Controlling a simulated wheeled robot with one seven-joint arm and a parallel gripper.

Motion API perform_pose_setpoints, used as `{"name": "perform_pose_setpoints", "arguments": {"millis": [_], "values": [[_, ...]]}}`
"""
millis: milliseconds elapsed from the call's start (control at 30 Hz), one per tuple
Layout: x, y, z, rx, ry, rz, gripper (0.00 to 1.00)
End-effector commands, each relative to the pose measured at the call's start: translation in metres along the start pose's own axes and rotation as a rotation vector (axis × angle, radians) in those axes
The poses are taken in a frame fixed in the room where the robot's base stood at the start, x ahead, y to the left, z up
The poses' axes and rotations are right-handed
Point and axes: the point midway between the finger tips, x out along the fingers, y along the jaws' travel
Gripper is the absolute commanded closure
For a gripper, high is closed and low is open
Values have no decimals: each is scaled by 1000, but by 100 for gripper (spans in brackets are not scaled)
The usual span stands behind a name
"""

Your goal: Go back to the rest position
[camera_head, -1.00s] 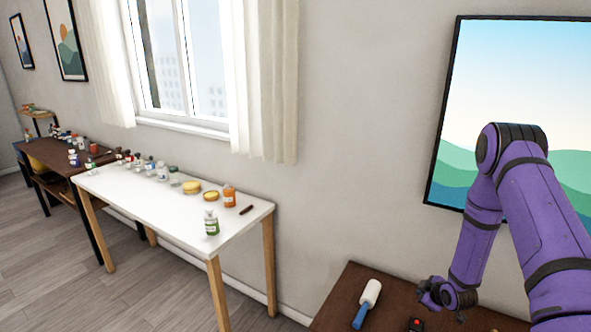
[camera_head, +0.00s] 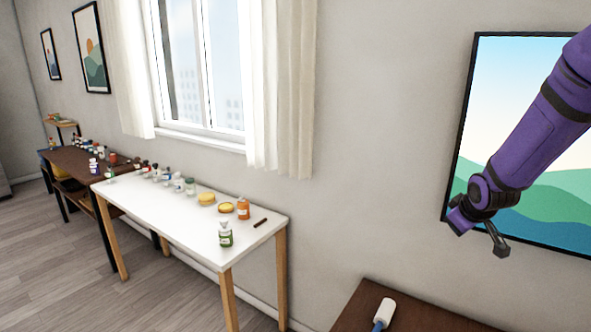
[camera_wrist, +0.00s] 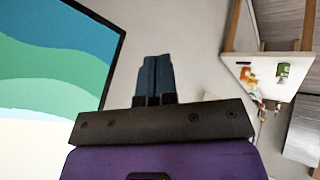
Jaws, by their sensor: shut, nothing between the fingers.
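My purple arm reaches in from the upper right of the head view. My gripper (camera_head: 502,250) is at its lower end, raised in front of the wall picture and above the brown table. In the wrist view, the two dark fingers of my gripper (camera_wrist: 156,60) lie side by side, shut and empty. Only bare wall shows past their tips.
A brown table (camera_head: 420,325) with a white-and-blue roller (camera_head: 385,312) is below. A white table (camera_head: 180,222) with several bottles stands left. A framed landscape picture (camera_head: 535,215) hangs on the wall close behind the arm.

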Motion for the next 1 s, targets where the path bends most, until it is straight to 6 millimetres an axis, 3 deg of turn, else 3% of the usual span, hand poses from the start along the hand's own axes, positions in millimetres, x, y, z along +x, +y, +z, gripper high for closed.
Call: {"name": "perform_pose_setpoints", "arguments": {"millis": [100,467,700,1000], "values": [[-45,-5,-6,49,-10,2,100],[-166,-34,4,215,-52,-24,100],[-238,-64,27,322,-77,-56,100],[-312,-106,71,442,-108,-113,100]]}}
